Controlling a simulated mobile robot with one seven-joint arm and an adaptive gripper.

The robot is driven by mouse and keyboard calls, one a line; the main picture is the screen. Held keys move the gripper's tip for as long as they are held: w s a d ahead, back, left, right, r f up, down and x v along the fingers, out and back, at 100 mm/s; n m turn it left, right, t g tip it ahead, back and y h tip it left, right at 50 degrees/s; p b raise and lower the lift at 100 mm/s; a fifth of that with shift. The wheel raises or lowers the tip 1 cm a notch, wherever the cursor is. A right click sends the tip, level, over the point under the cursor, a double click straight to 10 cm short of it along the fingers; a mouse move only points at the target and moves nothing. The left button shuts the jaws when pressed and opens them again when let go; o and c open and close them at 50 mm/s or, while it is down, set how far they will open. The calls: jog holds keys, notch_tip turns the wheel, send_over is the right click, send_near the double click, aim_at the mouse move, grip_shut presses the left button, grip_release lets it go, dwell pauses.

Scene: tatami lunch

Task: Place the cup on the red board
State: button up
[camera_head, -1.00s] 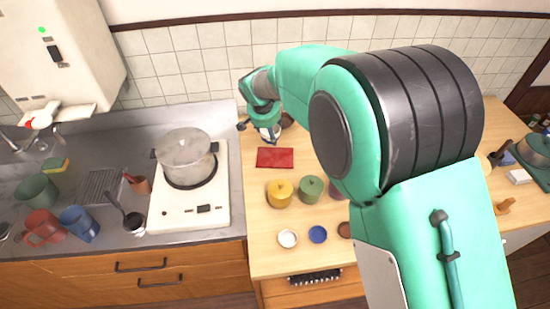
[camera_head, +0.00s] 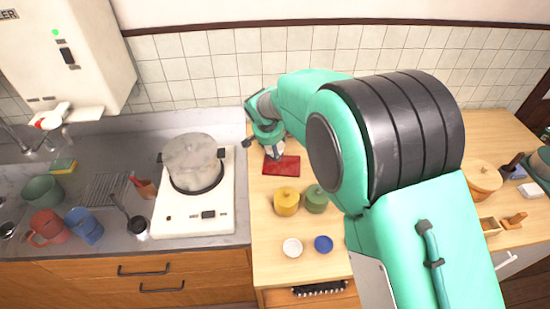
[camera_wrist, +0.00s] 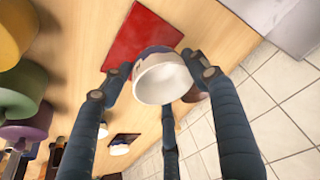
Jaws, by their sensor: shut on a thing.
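A small white cup (camera_wrist: 160,80) is held between the fingers of my gripper (camera_wrist: 160,75) in the wrist view. The fingers are shut around its sides. The red board (camera_wrist: 138,38) lies flat on the wooden counter, and the cup covers part of its edge in that view. In the head view my gripper (camera_head: 272,146) is at the upper left edge of the red board (camera_head: 288,167). The cup (camera_head: 276,153) shows as a small pale shape there, partly hidden by the gripper. I cannot tell whether the cup touches the board.
A yellow jar (camera_head: 287,202) and a green jar (camera_head: 316,199) stand in front of the board. A white dish (camera_head: 292,248) and a blue dish (camera_head: 324,244) are nearer the front edge. A pot (camera_head: 192,162) sits on the stove to the left. The tiled wall is close behind.

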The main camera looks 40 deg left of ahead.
dwell(0.3)
jog(key=shift+f+b, duration=0.6)
jog(key=shift+f, duration=1.95)
jog(key=shift+f, duration=0.15)
jog(key=o, duration=1.3)
jog(key=shift+r, duration=0.2)
jog(key=shift+s+r, duration=0.1)
jog(key=shift+r, duration=0.15)
jog(key=p+v, duration=0.2)
jog(key=v, duration=0.9)
jog(key=shift+r+p, duration=0.15)
jog(key=shift+p, duration=0.15)
